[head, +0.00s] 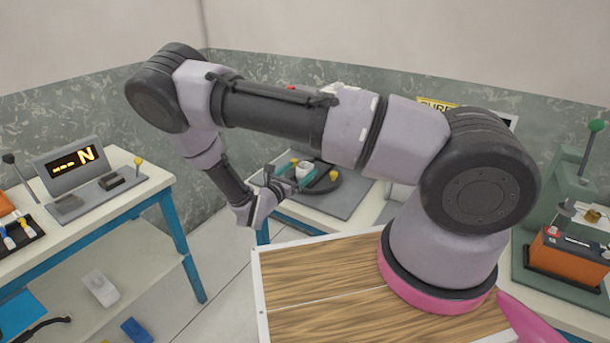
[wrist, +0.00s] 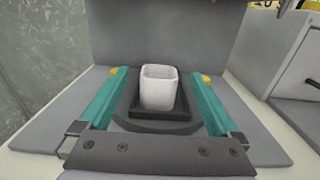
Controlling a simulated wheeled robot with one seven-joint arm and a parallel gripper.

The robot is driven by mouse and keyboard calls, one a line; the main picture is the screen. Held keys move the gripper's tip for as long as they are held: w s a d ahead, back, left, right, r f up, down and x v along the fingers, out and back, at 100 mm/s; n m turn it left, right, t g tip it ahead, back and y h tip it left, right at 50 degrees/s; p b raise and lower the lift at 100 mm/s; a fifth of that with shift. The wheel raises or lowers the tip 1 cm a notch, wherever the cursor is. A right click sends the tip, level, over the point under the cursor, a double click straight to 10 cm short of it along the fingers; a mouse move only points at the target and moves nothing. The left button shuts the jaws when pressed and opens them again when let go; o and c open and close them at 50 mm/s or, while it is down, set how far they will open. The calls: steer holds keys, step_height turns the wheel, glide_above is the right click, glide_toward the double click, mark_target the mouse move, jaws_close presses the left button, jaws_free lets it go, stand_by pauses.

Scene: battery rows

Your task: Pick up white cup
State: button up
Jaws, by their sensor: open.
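The white cup (wrist: 159,88) stands upright on a dark square pad (wrist: 160,115) in the wrist view, its open top facing up. It also shows small in the head view (head: 304,170), partly hidden by my gripper. My gripper (wrist: 159,85) is open, with one teal finger to the left of the cup and one to the right. There is a visible gap between the cup and each finger. In the head view my gripper (head: 290,176) reaches over the grey fixture at the back.
The cup's pad sits on a grey fixture base (head: 330,200) with an upright panel behind. Yellow knobs (head: 334,176) stand close by the fingers. A table with a display (head: 72,160) is at left. An orange battery (head: 566,254) sits at right.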

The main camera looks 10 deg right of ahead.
mark_target(301, 170)
steer(key=x, duration=0.4)
steer(key=shift+f, duration=0.15)
steer(key=c, duration=1.5)
